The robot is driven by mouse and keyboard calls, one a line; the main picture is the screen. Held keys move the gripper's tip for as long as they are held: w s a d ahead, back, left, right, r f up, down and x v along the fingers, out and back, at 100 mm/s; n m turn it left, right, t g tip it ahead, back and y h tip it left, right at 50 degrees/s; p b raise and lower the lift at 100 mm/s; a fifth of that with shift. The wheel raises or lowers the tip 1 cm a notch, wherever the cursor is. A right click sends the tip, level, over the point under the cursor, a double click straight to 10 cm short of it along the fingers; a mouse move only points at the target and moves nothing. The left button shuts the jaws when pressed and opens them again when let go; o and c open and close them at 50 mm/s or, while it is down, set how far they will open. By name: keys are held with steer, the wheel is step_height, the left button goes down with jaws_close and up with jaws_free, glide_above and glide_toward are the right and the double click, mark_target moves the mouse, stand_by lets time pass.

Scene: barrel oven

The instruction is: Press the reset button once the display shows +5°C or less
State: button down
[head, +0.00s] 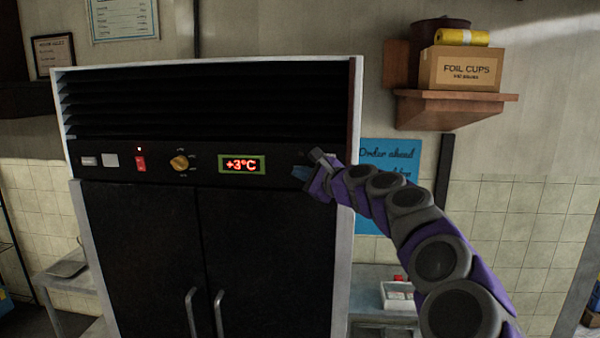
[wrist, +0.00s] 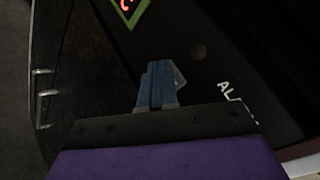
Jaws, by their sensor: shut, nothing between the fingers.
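The display (head: 241,164) on the dark front panel of the tall cabinet reads +3°C in red. Part of it also shows at the top of the wrist view (wrist: 127,8). My gripper (head: 299,172) is shut and empty at the panel, to the right of the display. In the wrist view its blue fingers (wrist: 155,68) are together and point at the panel. A small grey piece (wrist: 180,76) shows beside the fingers, partly hidden by them; I cannot tell whether it is the reset button. Whether the fingertips touch the panel is unclear.
A dim round spot (wrist: 198,52) and white lettering starting "AL" (wrist: 236,101) are on the panel. A red switch (head: 140,164) and a yellow knob (head: 179,162) sit left of the display. Door handles (head: 192,312) stick out below. A shelf (head: 455,108) juts out at right.

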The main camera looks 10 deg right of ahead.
steer(key=shift+s+a, duration=0.2)
steer(key=shift+s, duration=0.55)
steer(key=s, duration=0.2)
steer(key=s+a, duration=0.1)
steer(key=s, duration=0.1)
steer(key=shift+s+a, duration=0.2)
steer(key=shift+s, duration=0.2)
steer(key=shift+w, duration=0.1)
stand_by(0.4)
